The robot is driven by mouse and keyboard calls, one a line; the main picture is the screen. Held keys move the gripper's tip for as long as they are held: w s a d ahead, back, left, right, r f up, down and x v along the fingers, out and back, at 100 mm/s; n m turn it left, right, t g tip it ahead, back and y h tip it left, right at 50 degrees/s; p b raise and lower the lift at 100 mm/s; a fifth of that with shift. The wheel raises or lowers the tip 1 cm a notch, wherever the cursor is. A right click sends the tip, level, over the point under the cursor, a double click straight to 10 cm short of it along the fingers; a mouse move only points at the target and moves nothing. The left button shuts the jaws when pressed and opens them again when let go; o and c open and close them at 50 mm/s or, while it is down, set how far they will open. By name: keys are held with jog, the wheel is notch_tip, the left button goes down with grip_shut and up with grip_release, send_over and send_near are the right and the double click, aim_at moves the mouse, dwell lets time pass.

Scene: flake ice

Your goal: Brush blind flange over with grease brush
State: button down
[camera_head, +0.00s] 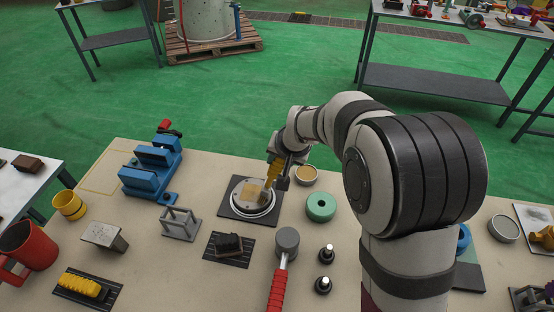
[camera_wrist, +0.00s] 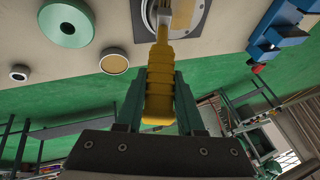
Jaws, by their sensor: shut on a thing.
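The blind flange (camera_head: 240,207) is a pale metal disc lying flat on a dark square mat (camera_head: 228,212) near the back middle of the bench. A yellowish patch shows on its top. My gripper (camera_head: 278,169) is above the flange's right side, shut on the yellow handle of the grease brush (camera_head: 271,176). The brush points down at the flange; I cannot tell whether its bristles touch. In the wrist view, the yellow brush handle (camera_wrist: 160,92) sits between both fingers, its head over the flange (camera_wrist: 184,8), which is partly cut off at the top.
A round tin with tan contents (camera_head: 305,177) stands just right of the flange, with a green ring (camera_head: 320,207) in front of it. A blue vise (camera_head: 151,165) and a grey frame (camera_head: 180,223) stand left. A black block (camera_head: 229,242) and a red-handled mallet (camera_head: 286,243) lie in front.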

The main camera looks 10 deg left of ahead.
jog(key=shift+a, duration=0.9)
jog(key=shift+w+a, duration=0.1)
jog(key=shift+a, duration=0.6)
jog(key=shift+d, duration=0.9)
jog(key=shift+d, duration=0.7)
jog(key=shift+a, duration=0.1)
